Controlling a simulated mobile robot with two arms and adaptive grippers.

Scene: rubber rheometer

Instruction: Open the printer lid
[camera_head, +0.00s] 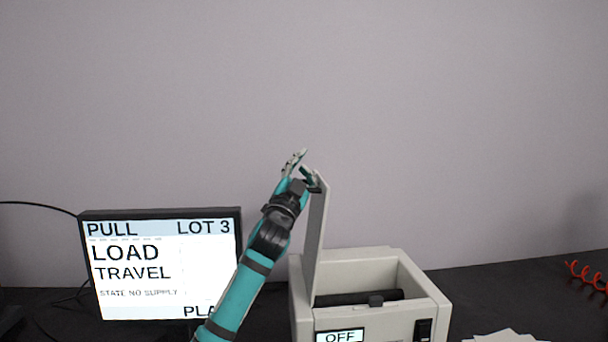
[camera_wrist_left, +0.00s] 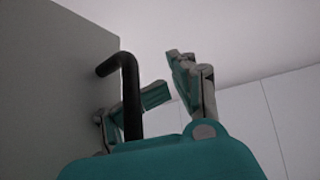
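The printer (camera_head: 433,292) is a pale grey box on the dark table, right of centre in the head view. Its lid (camera_head: 317,235) stands up nearly vertical along the printer's left side, and the inside of the box shows. My left gripper (camera_head: 303,165) is at the top of the raised lid, with its fingers apart. In the left wrist view the lid (camera_wrist_left: 62,75) fills the left side. A bent black handle (camera_wrist_left: 130,95) sticks out from it beside my left gripper (camera_wrist_left: 172,80), crossing one finger; I cannot tell whether they touch. My right gripper is out of view.
A monitor (camera_head: 160,264) reading "LOAD TRAVEL" stands left of the printer, behind my left arm. The printer's small display (camera_head: 340,336) reads "OFF". White paper (camera_head: 505,336) and a red coiled cord (camera_head: 588,277) are at the right. The wall above is bare.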

